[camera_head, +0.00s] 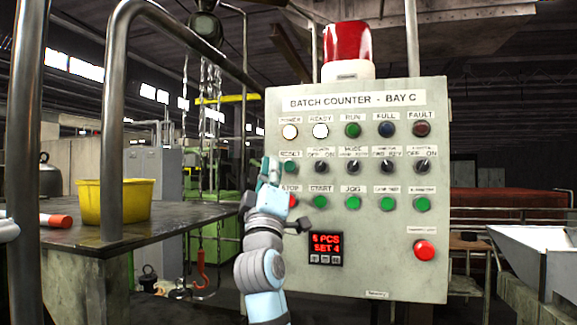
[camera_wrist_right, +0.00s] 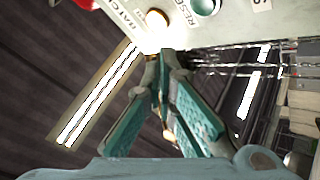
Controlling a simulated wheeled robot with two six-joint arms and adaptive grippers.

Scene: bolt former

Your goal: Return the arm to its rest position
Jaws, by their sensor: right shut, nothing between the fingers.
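My right gripper (camera_head: 268,170) is shut and empty, in front of the left edge of the "BATCH COUNTER - BAY C" panel (camera_head: 390,270). Its fingertips are just left of the green RESET button (camera_head: 290,167); I cannot tell whether they touch the panel. In the right wrist view the closed fingers (camera_wrist_right: 166,55) point toward the panel, with a lit lamp (camera_wrist_right: 157,19) and the RESET button (camera_wrist_right: 206,6) beyond the tips. The right arm partly covers the red STOP button (camera_head: 292,201). My left gripper is not in view.
A red beacon (camera_head: 347,45) tops the panel. A small red display (camera_head: 326,243) and a red button (camera_head: 424,250) sit low on it. At left, a yellow bucket (camera_head: 115,200) stands on a dark table (camera_head: 165,222) behind a metal rail (camera_head: 112,120). Chains hang behind.

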